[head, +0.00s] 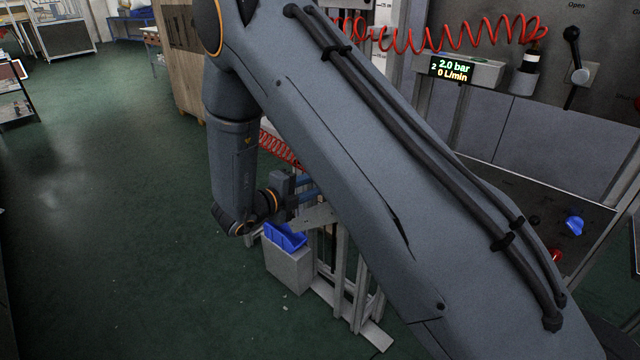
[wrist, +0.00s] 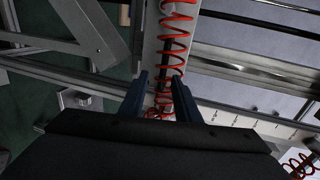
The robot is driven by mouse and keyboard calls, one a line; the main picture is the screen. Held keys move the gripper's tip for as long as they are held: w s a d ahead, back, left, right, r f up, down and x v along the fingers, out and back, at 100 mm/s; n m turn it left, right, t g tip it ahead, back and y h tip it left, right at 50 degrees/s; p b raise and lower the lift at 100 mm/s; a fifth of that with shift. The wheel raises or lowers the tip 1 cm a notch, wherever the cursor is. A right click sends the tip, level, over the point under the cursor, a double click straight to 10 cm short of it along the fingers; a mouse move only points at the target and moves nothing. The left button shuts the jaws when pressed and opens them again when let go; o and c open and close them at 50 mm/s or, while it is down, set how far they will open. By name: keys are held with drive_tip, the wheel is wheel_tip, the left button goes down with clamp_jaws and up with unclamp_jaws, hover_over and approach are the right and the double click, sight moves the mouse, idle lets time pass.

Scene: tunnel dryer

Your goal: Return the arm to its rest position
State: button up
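My arm crosses the head view from lower right to upper left, then bends down to the wrist. My gripper (head: 306,192) shows there only in part, its blue fingers pointing right beside a metal frame, partly behind my arm. In the wrist view my gripper (wrist: 160,76) has its two dark blue fingers apart. A red coiled hose (wrist: 174,45) shows between and beyond the fingers. I see nothing clamped between them, though the exact depth of the hose is hard to tell.
A metal frame (head: 341,270) stands close to the gripper, with a blue bin (head: 284,237) on a grey box (head: 289,268) below. A panel with a pressure display (head: 452,70) and another red coiled hose (head: 465,38) is behind my arm. The green floor (head: 110,200) at left is clear.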

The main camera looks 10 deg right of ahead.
drive_tip(key=w+a+r+n+t+y, duration=0.1)
drive_tip(key=w+r+n+y, duration=0.25)
drive_tip(key=n+y, duration=0.4)
drive_tip(key=s+a+r+n+g+y, duration=0.1)
drive_tip(key=s+a+n+g+y, duration=0.1)
drive_tip(key=s+n+y, duration=0.45)
drive_tip(key=s+d+n+g, duration=0.2)
drive_tip(key=s+n, duration=0.3)
drive_tip(key=s, duration=0.4)
drive_tip(key=s+d+r+n+g+h, duration=0.1)
drive_tip(key=s+d+n+g, duration=0.2)
drive_tip(key=s, duration=0.6)
drive_tip(key=s+d+n+g, duration=0.3)
drive_tip(key=s+n, duration=0.3)
drive_tip(key=s, duration=0.4)
drive_tip(key=shift+d+r+n+p, duration=0.3)
drive_tip(key=shift+n+p, duration=0.1)
drive_tip(key=shift+w, duration=0.1)
